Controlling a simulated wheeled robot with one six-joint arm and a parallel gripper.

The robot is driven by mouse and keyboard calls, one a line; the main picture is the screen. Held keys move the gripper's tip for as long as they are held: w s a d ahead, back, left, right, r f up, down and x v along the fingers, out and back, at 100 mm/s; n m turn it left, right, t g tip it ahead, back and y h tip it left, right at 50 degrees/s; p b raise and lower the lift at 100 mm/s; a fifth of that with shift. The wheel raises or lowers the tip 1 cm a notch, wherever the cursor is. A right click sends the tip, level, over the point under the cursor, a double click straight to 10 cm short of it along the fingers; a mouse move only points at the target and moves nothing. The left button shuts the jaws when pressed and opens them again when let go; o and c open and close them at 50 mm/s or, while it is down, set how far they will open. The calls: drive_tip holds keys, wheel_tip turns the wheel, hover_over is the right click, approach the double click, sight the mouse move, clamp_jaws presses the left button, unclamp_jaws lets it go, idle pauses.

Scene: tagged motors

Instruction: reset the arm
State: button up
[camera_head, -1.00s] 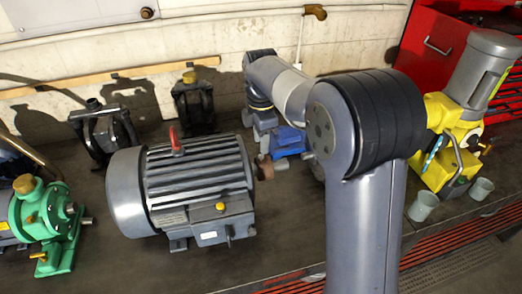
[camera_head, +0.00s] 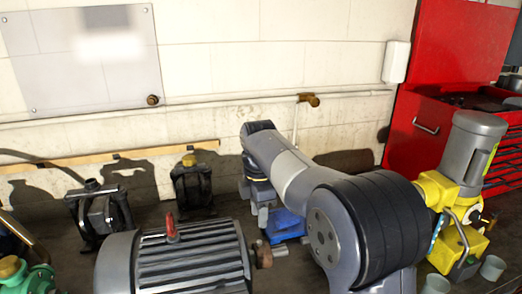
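My grey arm reaches from the lower right toward the wall. Its large black-banded joint is in the front and its wrist bends down at the far end. My gripper (camera_head: 263,217) points down behind the grey motor, beside a small blue object (camera_head: 285,226). It is small and partly hidden, so I cannot tell whether its fingers are open or shut. No object is clearly seen held in it. The grey finned motor (camera_head: 190,262) with a red lifting eye stands in the front, cut off by the lower edge.
Two dark machines, one on the left (camera_head: 99,212) and one nearer the middle (camera_head: 193,187), stand by the wall. A green pump (camera_head: 22,277) is at the lower left. A yellow and grey machine (camera_head: 465,200) and small grey cups (camera_head: 491,267) are right of my arm, before a red cabinet (camera_head: 440,75).

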sight(259, 241)
wheel_tip(259, 241, down, 9)
drive_tip(key=shift+r+p, duration=0.1)
drive_tip(key=shift+p, duration=0.6)
wheel_tip(259, 241, up, 11)
drive_tip(key=b, duration=0.2)
wheel_tip(259, 241, down, 11)
drive_tip(key=shift+f+p, duration=0.1)
drive_tip(key=shift+p, duration=0.9)
drive_tip(key=m, duration=0.5)
drive_tip(key=shift+m, duration=0.4)
drive_tip(key=m, duration=0.5)
drive_tip(key=shift+b, duration=0.3)
drive_tip(key=m, duration=0.6)
drive_tip(key=shift+m, duration=0.3)
drive_tip(key=m+b, duration=0.1)
drive_tip(key=m, duration=0.3)
drive_tip(key=shift+m, duration=0.3)
